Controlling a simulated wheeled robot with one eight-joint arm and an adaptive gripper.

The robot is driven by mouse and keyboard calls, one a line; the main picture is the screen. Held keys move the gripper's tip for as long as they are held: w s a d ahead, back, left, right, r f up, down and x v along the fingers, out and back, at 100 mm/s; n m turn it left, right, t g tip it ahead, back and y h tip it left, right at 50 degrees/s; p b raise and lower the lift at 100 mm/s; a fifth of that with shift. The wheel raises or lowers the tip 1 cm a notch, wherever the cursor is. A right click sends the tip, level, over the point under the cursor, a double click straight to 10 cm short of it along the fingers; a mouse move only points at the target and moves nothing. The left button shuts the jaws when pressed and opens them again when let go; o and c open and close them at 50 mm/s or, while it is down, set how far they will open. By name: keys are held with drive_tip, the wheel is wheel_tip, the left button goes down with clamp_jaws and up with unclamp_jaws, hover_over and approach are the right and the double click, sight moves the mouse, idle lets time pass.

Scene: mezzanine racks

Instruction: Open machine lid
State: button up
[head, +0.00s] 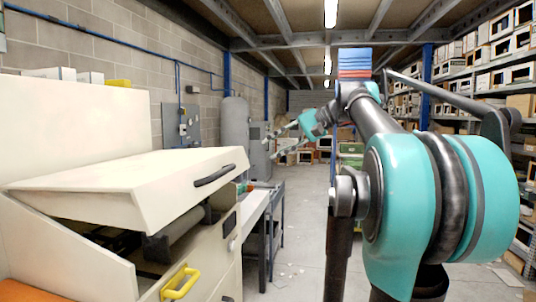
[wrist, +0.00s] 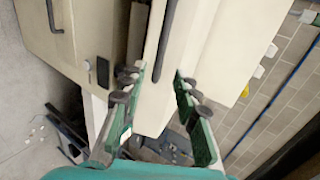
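The cream machine (head: 70,255) stands at the left in the head view. Its lid (head: 125,180) is tilted up a little, with a dark gap beneath its front and side. A black bar handle (head: 214,176) is on the lid's front face. My gripper (head: 268,143) is open and empty, to the right of the lid and apart from the handle in the picture. In the wrist view, my open fingers (wrist: 158,75) point at the lid (wrist: 195,50), and the handle (wrist: 167,35) lines up between them. I cannot tell the distance left to it.
A yellow handle (head: 181,283) is on the machine's lower front. A narrow table (head: 258,212) stands just beyond the machine. A grey tank (head: 235,124) is by the block wall. Loaded shelves (head: 490,75) line the right. The aisle floor (head: 300,215) is mostly clear.

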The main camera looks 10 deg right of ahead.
drive_tip(key=w+f+m+y, duration=0.1)
drive_tip(key=w+f, duration=0.1)
drive_tip(key=w+a+f+m, duration=0.1)
drive_tip(key=w+f, duration=0.1)
drive_tip(key=w, duration=0.1)
drive_tip(key=w+f+m+y, duration=0.1)
drive_tip(key=w+f, duration=0.1)
drive_tip(key=f, duration=0.1)
drive_tip(key=shift+w+a+m+t+y, duration=0.15)
drive_tip(key=shift+w+m+t+y, duration=0.15)
drive_tip(key=shift+m+t, duration=0.1)
clamp_jaws()
drive_tip(key=w+a+f+m+t+y, duration=0.1)
drive_tip(key=w+a+f+m+y, duration=0.1)
drive_tip(key=f+m, duration=0.3)
drive_tip(key=w+a+f+m+y, duration=0.1)
drive_tip(key=f+m+y, duration=0.2)
drive_tip(key=f, duration=0.5)
drive_tip(key=s+f+m+t+y, duration=0.2)
drive_tip(key=s+f+m+y, duration=0.1)
drive_tip(key=s+f+m, duration=0.25)
drive_tip(key=r+x, duration=0.2)
drive_tip(key=x, duration=1.1)
drive_tip(key=shift+s+m, duration=0.25)
drive_tip(key=shift+m, duration=0.1)
